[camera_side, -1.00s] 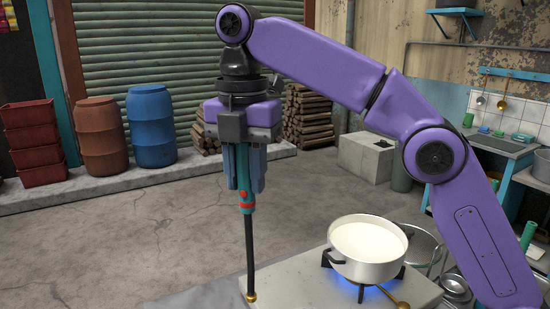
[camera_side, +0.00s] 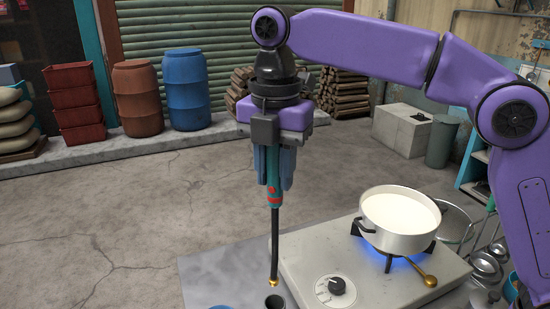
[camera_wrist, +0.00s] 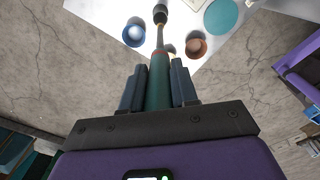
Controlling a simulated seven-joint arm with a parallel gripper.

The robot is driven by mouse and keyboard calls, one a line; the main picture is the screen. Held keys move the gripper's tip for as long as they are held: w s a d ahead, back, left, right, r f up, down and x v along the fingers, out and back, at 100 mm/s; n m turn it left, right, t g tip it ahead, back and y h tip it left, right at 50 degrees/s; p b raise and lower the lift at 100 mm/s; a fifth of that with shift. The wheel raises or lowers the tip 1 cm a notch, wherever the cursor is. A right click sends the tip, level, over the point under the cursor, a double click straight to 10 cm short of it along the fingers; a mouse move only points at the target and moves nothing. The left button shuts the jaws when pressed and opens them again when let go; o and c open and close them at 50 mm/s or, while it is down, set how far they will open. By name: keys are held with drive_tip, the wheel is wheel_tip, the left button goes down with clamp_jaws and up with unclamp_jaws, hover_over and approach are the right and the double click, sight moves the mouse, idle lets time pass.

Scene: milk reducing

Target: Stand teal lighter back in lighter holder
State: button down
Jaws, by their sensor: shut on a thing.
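My gripper (camera_side: 273,185) is shut on the teal lighter (camera_side: 274,195), which has red marks, a long black stem and a brass tip. The lighter hangs nearly upright with the tip down. A dark round cup (camera_side: 275,301), which looks like the lighter holder, is at the bottom edge of the side view, mostly cut off. The brass tip is close above it; I cannot tell if it is over the opening. In the wrist view the teal lighter (camera_wrist: 159,85) lies between my fingers, and its stem points toward the dark holder (camera_wrist: 160,12).
A white pot of milk (camera_side: 399,222) stands on the lit stove (camera_side: 310,262), right of the lighter. The stove has a black knob (camera_side: 337,285). In the wrist view, a blue bowl (camera_wrist: 134,32), a brown bowl (camera_wrist: 197,44) and a teal disc (camera_wrist: 222,15) flank the stem.

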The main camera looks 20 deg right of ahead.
sight(276, 151)
drive_tip(key=shift+f, duration=7.2)
drive_tip(key=c, duration=0.8)
unclamp_jaws()
drive_tip(key=shift+r, duration=0.1)
wheel_tip(276, 151, up, 17)
drive_tip(key=shift+r, duration=0.1)
